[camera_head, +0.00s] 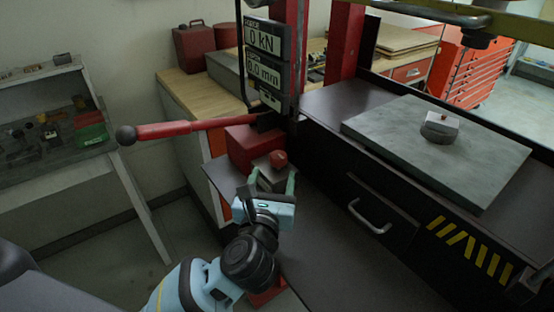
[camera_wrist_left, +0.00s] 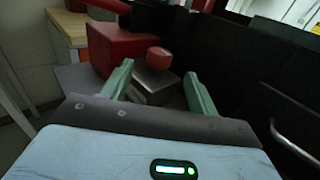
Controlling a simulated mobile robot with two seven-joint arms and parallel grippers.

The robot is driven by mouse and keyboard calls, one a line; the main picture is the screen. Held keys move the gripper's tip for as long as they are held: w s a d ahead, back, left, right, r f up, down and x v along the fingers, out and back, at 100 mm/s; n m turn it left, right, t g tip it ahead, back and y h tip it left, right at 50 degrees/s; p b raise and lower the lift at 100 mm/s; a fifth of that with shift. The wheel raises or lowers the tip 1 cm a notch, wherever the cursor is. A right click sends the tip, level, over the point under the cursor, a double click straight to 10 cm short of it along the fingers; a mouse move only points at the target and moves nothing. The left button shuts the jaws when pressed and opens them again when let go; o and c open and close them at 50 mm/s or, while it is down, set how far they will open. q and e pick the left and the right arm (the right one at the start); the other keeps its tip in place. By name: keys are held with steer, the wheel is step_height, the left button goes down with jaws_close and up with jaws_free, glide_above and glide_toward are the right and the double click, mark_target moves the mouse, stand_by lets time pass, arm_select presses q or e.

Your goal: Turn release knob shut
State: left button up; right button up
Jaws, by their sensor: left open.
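The release knob (camera_head: 278,158) is a small red knob on a grey block (camera_head: 268,175) beside the red pump body (camera_head: 247,148). In the left wrist view the knob (camera_wrist_left: 159,57) stands beyond my fingertips, between their lines. My left gripper (camera_head: 272,182) is open, with its green fingers either side of the block and apart from the knob. The left fingers also show in the wrist view (camera_wrist_left: 158,80), with nothing held between them. My right gripper is not in view.
A long red lever (camera_head: 185,129) reaches left above the pump body. A drawer handle (camera_head: 369,216) sticks out on the right. Two displays (camera_head: 265,58) read 0 kN and 0.0 mm. A grey plate (camera_head: 440,150) with a small block lies on the bench.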

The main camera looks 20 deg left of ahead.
mark_target(277, 162)
arm_select(q)
steer(key=w, duration=0.5)
steer(key=shift+a+r, duration=0.15)
steer(key=shift+a, duration=0.2)
steer(key=shift+w+a+p, duration=0.1)
steer(key=shift+w+p, duration=0.2)
steer(key=shift+w, duration=0.4)
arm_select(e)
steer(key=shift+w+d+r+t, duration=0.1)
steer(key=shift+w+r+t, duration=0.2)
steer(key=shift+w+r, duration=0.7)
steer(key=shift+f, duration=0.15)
arm_select(q)
steer(key=c, duration=1)
